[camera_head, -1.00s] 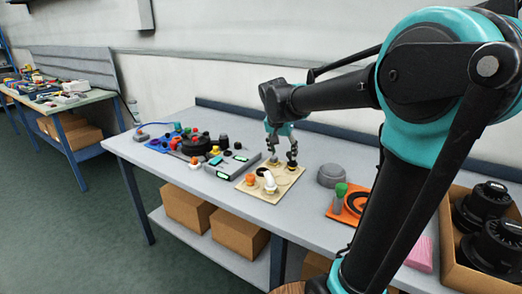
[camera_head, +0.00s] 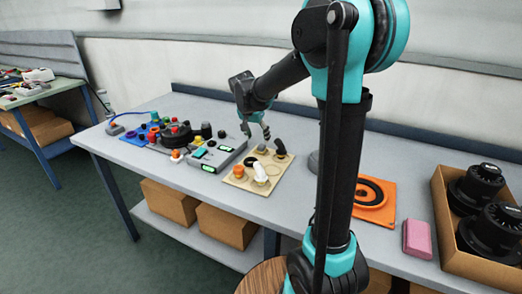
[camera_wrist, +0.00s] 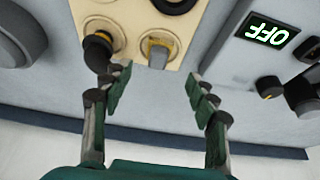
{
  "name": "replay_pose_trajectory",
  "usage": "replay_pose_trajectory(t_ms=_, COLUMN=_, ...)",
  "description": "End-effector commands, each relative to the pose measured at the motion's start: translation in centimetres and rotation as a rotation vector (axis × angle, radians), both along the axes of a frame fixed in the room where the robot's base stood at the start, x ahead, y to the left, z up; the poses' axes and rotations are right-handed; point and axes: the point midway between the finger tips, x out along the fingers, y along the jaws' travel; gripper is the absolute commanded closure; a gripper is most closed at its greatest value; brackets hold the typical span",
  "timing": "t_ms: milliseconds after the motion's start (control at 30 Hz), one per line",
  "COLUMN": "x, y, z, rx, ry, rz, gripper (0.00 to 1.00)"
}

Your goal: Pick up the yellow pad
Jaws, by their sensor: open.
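No separate pad that I can surely call yellow shows. The closest is a pale yellow-beige board (camera_head: 240,181) on the table, bearing several knobs; part of it shows at the top of the wrist view (camera_wrist: 137,12). A small yellow piece (camera_wrist: 157,42) with a grey lever sits on it there. My gripper (camera_head: 256,130) is above the board's back edge. In the wrist view my gripper (camera_wrist: 160,80) is open, with nothing between its fingers; the grey lever and a black knob (camera_wrist: 98,50) lie just beyond them.
A grey box with green displays (camera_head: 213,151) stands left of the board. Right are an orange panel (camera_head: 378,215), partly hidden by my arm, a pink block (camera_head: 417,239) and a cardboard box (camera_head: 444,222) of black parts. Bare tabletop (camera_head: 210,190) lies in front.

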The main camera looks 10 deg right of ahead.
Motion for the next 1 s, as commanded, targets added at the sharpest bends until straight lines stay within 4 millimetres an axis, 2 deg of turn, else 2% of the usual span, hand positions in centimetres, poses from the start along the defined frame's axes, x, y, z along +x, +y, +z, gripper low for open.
replay_pose_trajectory(t_ms=100, x=0.4, y=-0.3, z=-1.1, rx=0.000, ry=0.000, rz=-0.001, gripper=0.41)
replay_pose_trajectory(t_ms=267, x=0.6, y=-0.6, z=-1.9, rx=0.000, ry=0.000, rz=-0.001, gripper=0.41)
replay_pose_trajectory(t_ms=600, x=2.0, y=-1.8, z=-5.8, rx=0.000, ry=0.000, rz=-0.001, gripper=0.41)
replay_pose_trajectory(t_ms=900, x=2.1, y=-1.9, z=-6.1, rx=-0.001, ry=0.001, rz=0.000, gripper=0.41)
replay_pose_trajectory(t_ms=1000, x=2.1, y=-1.9, z=-6.1, rx=-0.001, ry=0.001, rz=0.000, gripper=0.54)
